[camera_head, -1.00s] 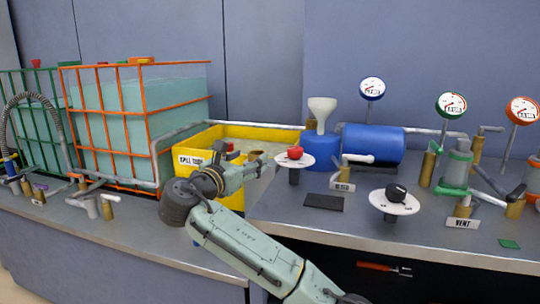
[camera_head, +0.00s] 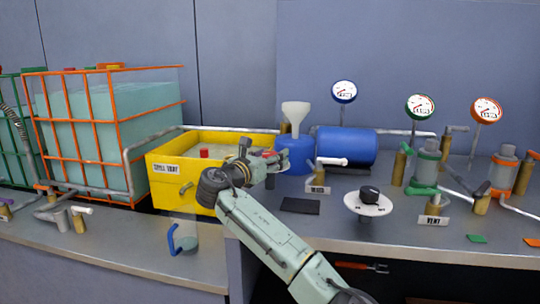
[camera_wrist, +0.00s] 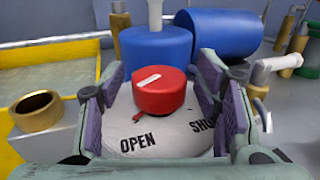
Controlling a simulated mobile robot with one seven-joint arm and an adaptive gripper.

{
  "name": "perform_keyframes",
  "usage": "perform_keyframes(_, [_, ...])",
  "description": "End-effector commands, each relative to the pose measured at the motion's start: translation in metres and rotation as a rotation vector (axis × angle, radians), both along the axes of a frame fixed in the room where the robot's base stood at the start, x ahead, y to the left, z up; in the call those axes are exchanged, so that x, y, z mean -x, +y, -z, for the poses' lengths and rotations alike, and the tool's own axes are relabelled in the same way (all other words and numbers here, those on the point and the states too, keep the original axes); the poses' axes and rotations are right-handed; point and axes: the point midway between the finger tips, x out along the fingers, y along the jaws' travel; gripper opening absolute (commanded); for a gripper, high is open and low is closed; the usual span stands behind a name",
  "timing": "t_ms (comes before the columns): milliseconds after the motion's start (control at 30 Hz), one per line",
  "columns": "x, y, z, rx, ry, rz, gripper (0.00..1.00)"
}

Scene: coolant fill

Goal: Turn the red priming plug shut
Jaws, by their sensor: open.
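The red priming plug (camera_wrist: 162,92) is a round knob with a white stripe on top. It sits on a white dial plate (camera_wrist: 168,142) marked OPEN at left and a partly covered SHUT at right. A small red pointer at its base lies by OPEN. My gripper (camera_wrist: 162,80) is open, with one finger on each side of the plug and a gap visible at the sides.
A blue container (camera_head: 296,156) with a white funnel stands behind the plug, beside a blue tank (camera_head: 346,145). The yellow spill tray (camera_head: 172,187) is at left. A black knob (camera_head: 369,192) on another white dial is at right. A blue-handled jug (camera_head: 183,238) stands in front.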

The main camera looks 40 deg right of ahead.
Motion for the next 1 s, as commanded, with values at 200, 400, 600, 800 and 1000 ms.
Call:
perform_keyframes(200, [-0.0009, -0.0007, 0.0000, 0.000, 0.000, -0.001, 0.58])
perform_keyframes(400, [-0.0008, -0.0007, 0.0000, 0.000, 0.000, -0.001, 0.48])
perform_keyframes(600, [-0.0007, -0.0006, 0.0000, 0.000, 0.000, -0.001, 0.34])
perform_keyframes(800, [-0.0007, -0.0006, 0.0000, 0.000, 0.000, -0.001, 0.21])
perform_keyframes(1000, [-0.0006, -0.0006, 0.0000, 0.000, 0.000, -0.001, 0.09])
